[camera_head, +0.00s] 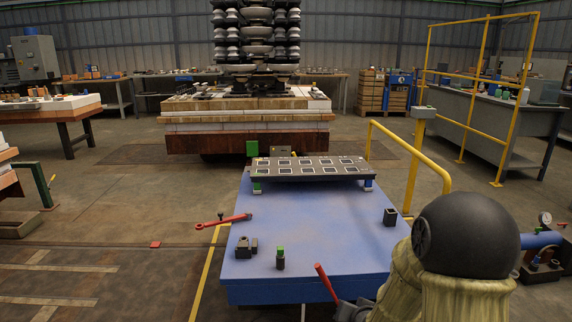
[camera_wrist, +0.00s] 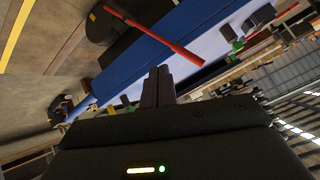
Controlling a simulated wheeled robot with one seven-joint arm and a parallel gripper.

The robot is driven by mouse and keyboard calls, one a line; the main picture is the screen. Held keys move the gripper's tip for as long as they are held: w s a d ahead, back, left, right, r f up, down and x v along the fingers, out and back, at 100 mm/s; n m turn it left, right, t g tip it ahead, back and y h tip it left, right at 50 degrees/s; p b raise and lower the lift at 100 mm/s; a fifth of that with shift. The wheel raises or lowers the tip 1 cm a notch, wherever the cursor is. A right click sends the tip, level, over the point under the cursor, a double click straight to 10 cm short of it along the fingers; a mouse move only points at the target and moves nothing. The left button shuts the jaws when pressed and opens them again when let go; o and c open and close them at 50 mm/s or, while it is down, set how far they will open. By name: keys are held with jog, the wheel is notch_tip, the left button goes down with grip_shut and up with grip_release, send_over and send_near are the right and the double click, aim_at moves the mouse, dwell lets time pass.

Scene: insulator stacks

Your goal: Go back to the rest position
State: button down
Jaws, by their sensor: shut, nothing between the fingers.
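My gripper shows in the wrist view (camera_wrist: 158,86), with its two dark fingers together and nothing between them. The wrist view is tilted, with the blue table (camera_wrist: 135,62) and a red-handled tool (camera_wrist: 150,35) beyond the fingers. In the head view, my arm fills the lower right, over the near right corner of the blue table (camera_head: 330,225). The gripper fingers cannot be made out clearly there.
Yellow rails (camera_head: 415,150) stand at right. An insulator stack (camera_head: 256,45) rises behind. Floor at left is open.

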jog(key=s+a+r+n+g+p, duration=0.1)
jog(key=s+r+n+g, duration=0.2)
jog(key=s, duration=0.6)
jog(key=s+r+n+g+p, duration=0.15)
jog(key=s+r+g, duration=0.25)
jog(key=s, duration=0.4)
jog(key=w+p+v, duration=0.2)
jog(key=p+v, duration=1)
jog(key=w+a+r+p+v, duration=0.1)
jog(key=w+p+v, duration=0.2)
jog(key=p+v, duration=0.9)
jog(key=w+a+r+p+v, duration=0.1)
jog(key=w+p+v, duration=0.2)
jog(key=p+v, duration=1)
jog(key=shift+h+p, duration=0.3)
jog(key=shift+p, duration=0.25)
